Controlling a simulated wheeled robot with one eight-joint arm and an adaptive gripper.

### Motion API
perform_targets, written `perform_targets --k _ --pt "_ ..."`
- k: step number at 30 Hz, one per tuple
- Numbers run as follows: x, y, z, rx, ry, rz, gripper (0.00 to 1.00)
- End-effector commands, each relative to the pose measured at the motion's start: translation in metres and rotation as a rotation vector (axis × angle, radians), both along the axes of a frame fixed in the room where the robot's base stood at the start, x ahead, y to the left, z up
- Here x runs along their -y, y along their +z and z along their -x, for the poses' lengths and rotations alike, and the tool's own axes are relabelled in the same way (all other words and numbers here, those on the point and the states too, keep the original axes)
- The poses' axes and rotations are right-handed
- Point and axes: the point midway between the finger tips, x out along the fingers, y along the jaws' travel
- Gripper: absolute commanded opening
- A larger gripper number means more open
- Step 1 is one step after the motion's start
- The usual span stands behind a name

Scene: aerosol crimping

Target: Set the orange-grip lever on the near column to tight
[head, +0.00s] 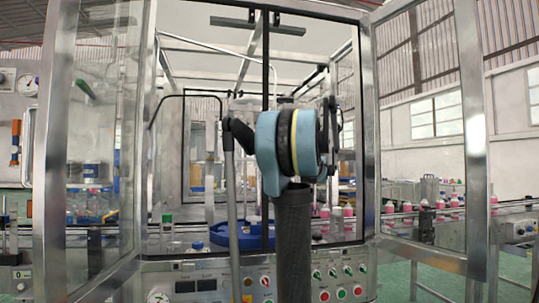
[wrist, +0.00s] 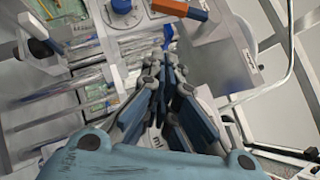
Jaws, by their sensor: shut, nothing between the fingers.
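In the wrist view an orange grip (wrist: 168,7) lies across the top, beside a round blue knob (wrist: 122,8) and a pale grey housing (wrist: 212,45). A small label on the housing is too small to read. In the head view an upright orange piece (head: 16,135) shows at the left edge. I cannot tell which orange piece is the lever's grip, nor its setting.
A framed glass enclosure (head: 375,150) fills the middle of the head view. A front panel (head: 205,285) with buttons lies below it. Pink bottles (head: 440,204) line a conveyor at the right. Clear rails (wrist: 65,85) and a bent white tube (wrist: 275,85) flank my gripper.

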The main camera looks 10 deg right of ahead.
Motion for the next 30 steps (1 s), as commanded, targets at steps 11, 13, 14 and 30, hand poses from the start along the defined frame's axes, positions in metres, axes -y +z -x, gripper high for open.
perform_targets --k 11,13,14,30 --pt "-0.042 0.023 -0.046 0.0 0.004 0.002 0.0" --pt "-0.051 0.028 -0.046 0.0 0.004 0.002 0.0" --pt "-0.055 0.03 -0.046 0.0 0.002 0.001 0.0" --pt "-0.075 0.043 -0.046 -0.001 0.0 0.002 0.0"
